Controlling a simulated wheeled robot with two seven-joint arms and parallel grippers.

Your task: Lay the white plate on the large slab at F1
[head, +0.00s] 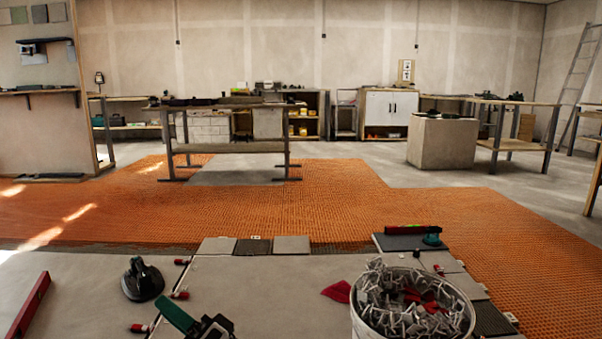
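Large grey slabs lie in the foreground, a left slab (85,275) and a middle slab (275,285). Red-and-white clips (180,294) stand along the joint between them. I cannot single out a white plate with certainty. Two small pale tiles, one on the left (216,246) and one on the right (291,245), lie at the slabs' far edge with a dark tile (252,247) between them. A teal-and-black object (180,316) is cut off by the bottom edge. Neither of my grippers can be made out.
A white bucket (366,325) heaped with clips stands front right. A black suction lifter (142,281) and a red bar (28,305) lie on the left slab. A red cloth (338,292) lies beside the bucket. Orange matting (330,200) spreads beyond; workbenches stand farther back.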

